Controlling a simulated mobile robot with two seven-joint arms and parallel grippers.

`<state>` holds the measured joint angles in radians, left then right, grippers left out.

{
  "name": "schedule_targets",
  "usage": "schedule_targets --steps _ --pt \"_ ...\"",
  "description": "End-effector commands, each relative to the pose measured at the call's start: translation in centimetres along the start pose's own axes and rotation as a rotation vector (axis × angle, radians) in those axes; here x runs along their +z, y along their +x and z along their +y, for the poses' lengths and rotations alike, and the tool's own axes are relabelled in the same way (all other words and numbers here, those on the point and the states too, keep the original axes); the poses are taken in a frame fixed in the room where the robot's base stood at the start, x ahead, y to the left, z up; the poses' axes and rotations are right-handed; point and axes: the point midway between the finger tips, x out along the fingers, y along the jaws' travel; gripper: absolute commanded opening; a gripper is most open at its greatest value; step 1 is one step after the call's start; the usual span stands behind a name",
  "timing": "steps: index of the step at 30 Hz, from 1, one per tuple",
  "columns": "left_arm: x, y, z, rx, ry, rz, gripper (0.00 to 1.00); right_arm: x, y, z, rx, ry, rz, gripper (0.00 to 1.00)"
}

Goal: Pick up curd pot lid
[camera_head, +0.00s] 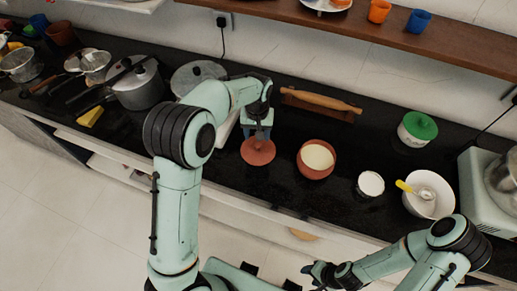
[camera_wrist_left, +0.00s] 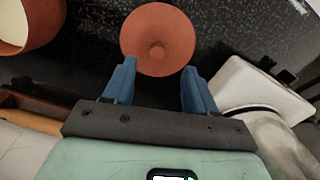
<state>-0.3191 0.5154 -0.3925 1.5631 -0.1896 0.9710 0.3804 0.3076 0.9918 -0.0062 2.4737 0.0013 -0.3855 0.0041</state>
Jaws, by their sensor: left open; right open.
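The curd pot lid (camera_head: 258,153) is a round terracotta disc lying on the black counter, left of the curd pot. In the left wrist view the lid (camera_wrist_left: 158,30) shows a small central knob. My left gripper (camera_head: 258,131) is open and empty at the lid's far edge. In its wrist view the blue fingertips (camera_wrist_left: 158,72) flank the lid's near edge; contact cannot be told. The terracotta curd pot (camera_head: 316,170) holds pale curd. Part of the pot (camera_wrist_left: 40,25) shows in the wrist view's corner. My right gripper (camera_head: 322,274) is open, low in the head view, away from the counter.
A rolling pin (camera_head: 320,100) on a board lies behind the pot. A white cup (camera_head: 370,185), a white bowl (camera_head: 430,195) with a yellow-handled spoon and a green-lidded container (camera_head: 417,128) stand right. A steel pot (camera_head: 138,85) is left. A brown shelf (camera_head: 400,40) overhangs the back.

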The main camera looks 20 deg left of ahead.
Motion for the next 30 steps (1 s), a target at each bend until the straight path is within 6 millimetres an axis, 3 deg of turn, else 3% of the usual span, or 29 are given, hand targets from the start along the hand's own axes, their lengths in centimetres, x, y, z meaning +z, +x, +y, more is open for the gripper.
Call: schedule_targets --steps 7,15,24,30 --pt "-0.1 1.9 0.0 -0.001 0.000 -0.001 0.57 0.0 0.0 0.0 0.000 0.000 0.001 0.50" --pt "-0.2 5.7 0.2 -0.001 -0.001 -0.001 0.57 -0.1 -0.1 -0.1 -0.001 -0.001 0.002 0.50" --pt "-0.2 6.3 0.2 0.001 0.000 0.002 0.57 -0.1 -0.1 -0.1 -0.001 -0.001 0.002 0.50" --pt "-0.2 6.2 0.2 0.001 0.000 0.002 0.00 -0.1 -0.1 -0.1 -0.001 -0.001 0.002 0.50"
